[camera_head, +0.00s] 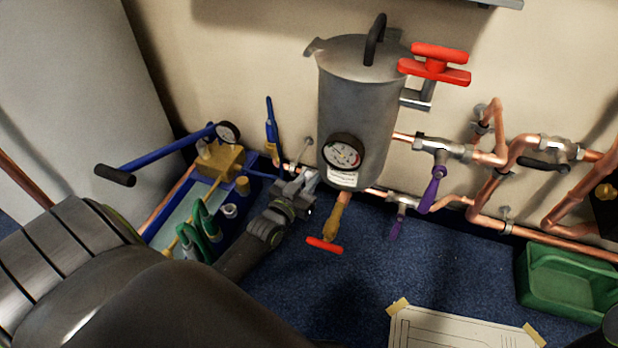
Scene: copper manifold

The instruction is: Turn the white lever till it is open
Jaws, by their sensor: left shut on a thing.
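My left gripper (306,184) reaches in from the left, low beside the grey tank (355,110). It is shut on a small whitish piece at its fingertips, which looks like the white lever (311,178). The jaws hide most of the lever, so its exact angle is hard to tell. It sits by the lower copper pipe, just left of the tank's bottom. My right gripper is not in view.
A red-handled brass valve (330,235) hangs under the tank, close right of my gripper. Purple levers (432,190) sit on the copper pipes. A blue pump tray (160,238) stands left. A green bin (565,280) and a taped sheet (455,332) lie right.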

